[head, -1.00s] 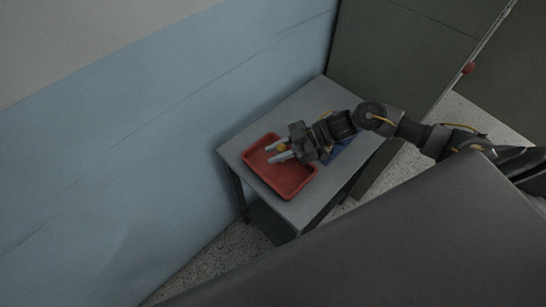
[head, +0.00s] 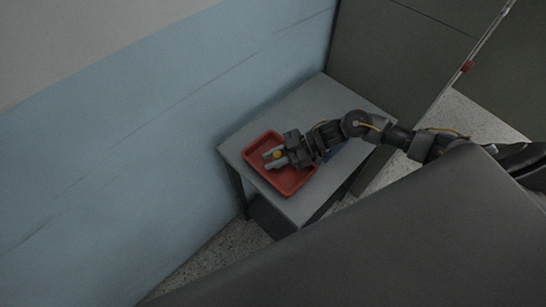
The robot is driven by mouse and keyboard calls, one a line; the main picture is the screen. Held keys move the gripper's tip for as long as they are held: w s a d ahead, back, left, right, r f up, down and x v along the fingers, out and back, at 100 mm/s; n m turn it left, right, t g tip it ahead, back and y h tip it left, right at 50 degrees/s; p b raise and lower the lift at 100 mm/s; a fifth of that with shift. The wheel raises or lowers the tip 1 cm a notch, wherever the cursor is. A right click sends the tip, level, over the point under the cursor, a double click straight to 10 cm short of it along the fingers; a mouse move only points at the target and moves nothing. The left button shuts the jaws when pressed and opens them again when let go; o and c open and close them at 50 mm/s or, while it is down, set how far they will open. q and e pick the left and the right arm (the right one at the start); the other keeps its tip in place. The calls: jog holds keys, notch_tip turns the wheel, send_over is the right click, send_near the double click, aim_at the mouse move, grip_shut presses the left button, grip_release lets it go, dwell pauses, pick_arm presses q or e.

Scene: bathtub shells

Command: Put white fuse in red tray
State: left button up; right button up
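The red tray (head: 296,187) lies on a small grey table against the blue wall. My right gripper (head: 271,159) reaches in from the right and is over the tray, its pale fingertips pointing left. The two fingers show a narrow gap. A small yellow spot shows between them at their base; I cannot tell whether it is part of the gripper. I cannot make out the white fuse, so I cannot tell whether the fingers hold it. My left gripper is not in view.
The grey table (head: 312,104) has bare top at its back. A blue object (head: 338,151) is mostly hidden under my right arm on the table. The blue wall (head: 150,140) runs close along the table's left side. A large dark surface fills the lower right.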

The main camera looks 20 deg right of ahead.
jog(key=o, duration=0.4)
jog(key=shift+o, duration=0.2)
jog(key=shift+r, duration=0.25)
jog(key=shift+d, duration=0.4)
jog(key=b+v, duration=0.2)
jog(key=v, duration=0.8)
jog(key=shift+s+d+r, duration=0.1)
jog(key=shift+d, duration=0.05)
jog(key=shift+s+d+r, duration=0.1)
jog(key=shift+d+r, duration=0.15)
jog(key=shift+d, duration=0.15)
